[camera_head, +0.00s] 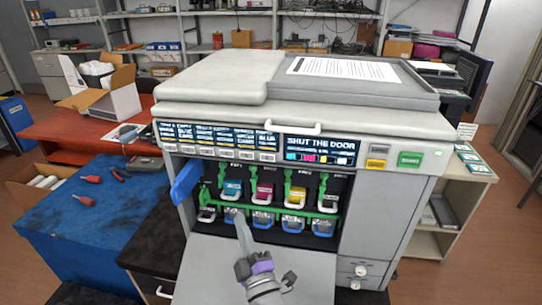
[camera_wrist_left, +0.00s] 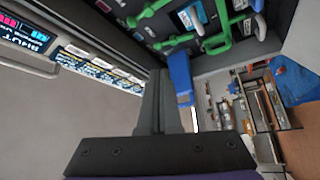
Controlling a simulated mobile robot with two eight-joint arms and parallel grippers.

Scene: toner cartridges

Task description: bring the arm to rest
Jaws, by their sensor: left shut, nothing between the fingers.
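My left gripper (camera_head: 240,222) is in front of the open bay of a large grey printer (camera_head: 390,215), over its lowered front door (camera_head: 205,270). Its fingers are together with nothing between them; they also show in the left wrist view (camera_wrist_left: 160,100). The bay holds several toner cartridges, among them a cyan one (camera_head: 232,190), a magenta one (camera_head: 264,192), a yellow one (camera_head: 297,196) and a dark one (camera_head: 329,201). Green levers (camera_head: 288,185) stand by them. My right gripper is not in view.
The printer display (camera_head: 315,148) reads "SHUT THE DOOR". A blue-topped bench (camera_head: 75,225) with red-handled tools stands at the left. An open cardboard box (camera_head: 105,95) is on the orange table behind it. A shelf unit (camera_head: 455,190) stands at the right.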

